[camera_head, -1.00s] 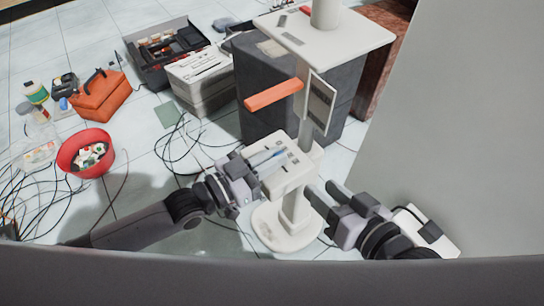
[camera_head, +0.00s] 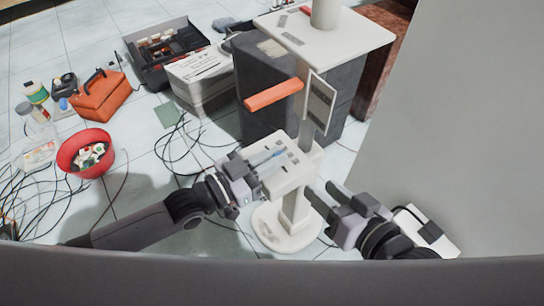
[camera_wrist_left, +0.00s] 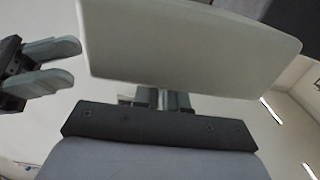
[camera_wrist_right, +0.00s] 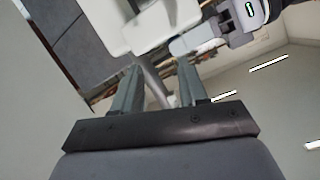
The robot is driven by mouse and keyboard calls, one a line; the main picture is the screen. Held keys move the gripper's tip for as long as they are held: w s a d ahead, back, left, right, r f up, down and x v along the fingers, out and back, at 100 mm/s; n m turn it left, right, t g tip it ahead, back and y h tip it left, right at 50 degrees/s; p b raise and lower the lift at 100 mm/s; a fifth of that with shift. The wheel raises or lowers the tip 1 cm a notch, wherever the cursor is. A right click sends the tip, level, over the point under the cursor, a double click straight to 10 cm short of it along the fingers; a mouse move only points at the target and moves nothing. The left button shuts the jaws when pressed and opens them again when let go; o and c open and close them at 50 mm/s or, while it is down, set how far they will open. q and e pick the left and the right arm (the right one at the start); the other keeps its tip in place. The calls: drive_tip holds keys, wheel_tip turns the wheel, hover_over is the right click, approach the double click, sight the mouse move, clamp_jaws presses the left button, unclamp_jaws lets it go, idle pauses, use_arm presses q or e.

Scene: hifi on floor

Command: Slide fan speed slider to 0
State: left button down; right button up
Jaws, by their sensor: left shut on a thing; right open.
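The white control box (camera_head: 278,180) stands on a white pedestal, its top panel carrying slots, small dark marks and a light-blue strip (camera_head: 268,158). My left gripper (camera_head: 247,171) is at the box's left side, close against it. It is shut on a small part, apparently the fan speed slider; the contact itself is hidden. In the left wrist view the white box (camera_wrist_left: 185,45) covers the fingertips. My right gripper (camera_head: 324,196) is open and empty, to the right of the pedestal, apart from it. Its spread fingers show in the right wrist view (camera_wrist_right: 160,92). Slider markings are too small to read.
A white pedestal base (camera_head: 285,232) stands between my arms. Behind are a dark cabinet (camera_head: 262,95), an orange bar (camera_head: 273,95) and a white tabletop (camera_head: 345,35). A red bowl (camera_head: 72,165), orange toolbox (camera_head: 100,95) and loose cables lie to the left.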

sight(262, 147)
use_arm(q)
drive_tip(key=shift+w+r, duration=0.1)
drive_tip(key=shift+w+a, duration=0.15)
drive_tip(key=shift+w, duration=0.1)
drive_tip(key=shift+w+a+b, duration=0.45)
drive_tip(key=shift+w+b, duration=0.05)
drive_tip(key=shift+w, duration=0.15)
drive_tip(key=shift+w+a+b, duration=0.45)
drive_tip(key=shift+w, duration=0.15)
drive_tip(key=shift+w+a, duration=0.2)
drive_tip(key=shift+w, duration=0.1)
use_arm(e)
drive_tip(key=shift+s+d+n+t+h, duration=0.15)
drive_tip(key=shift+d+n+t+h, duration=0.15)
drive_tip(key=shift+d+t, duration=0.3)
